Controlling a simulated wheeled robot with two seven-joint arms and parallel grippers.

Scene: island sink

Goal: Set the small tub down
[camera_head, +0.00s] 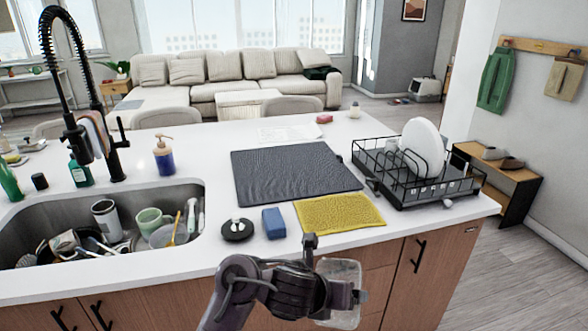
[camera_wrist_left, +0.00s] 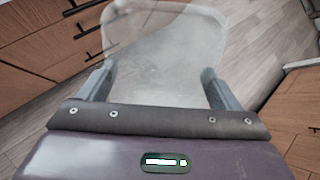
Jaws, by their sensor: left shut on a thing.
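The small tub (camera_head: 342,284) is clear and translucent. In the head view it is in front of the island's front edge, below counter height, in front of the wooden drawers. My left gripper (camera_head: 334,272) is shut on it. In the left wrist view the tub (camera_wrist_left: 165,50) sits between the two fingers of my left gripper (camera_wrist_left: 160,88), with the floor and cabinet fronts showing beyond. Its contents, if any, cannot be made out. My right gripper is not in view.
The white counter (camera_head: 210,260) holds a yellow cloth (camera_head: 340,213), blue sponge (camera_head: 273,223), black round holder (camera_head: 236,230), dark mat (camera_head: 290,175) and dish rack (camera_head: 415,185) with plates. A sink (camera_head: 60,225) full of dishes is at left. Bare counter lies along the front edge.

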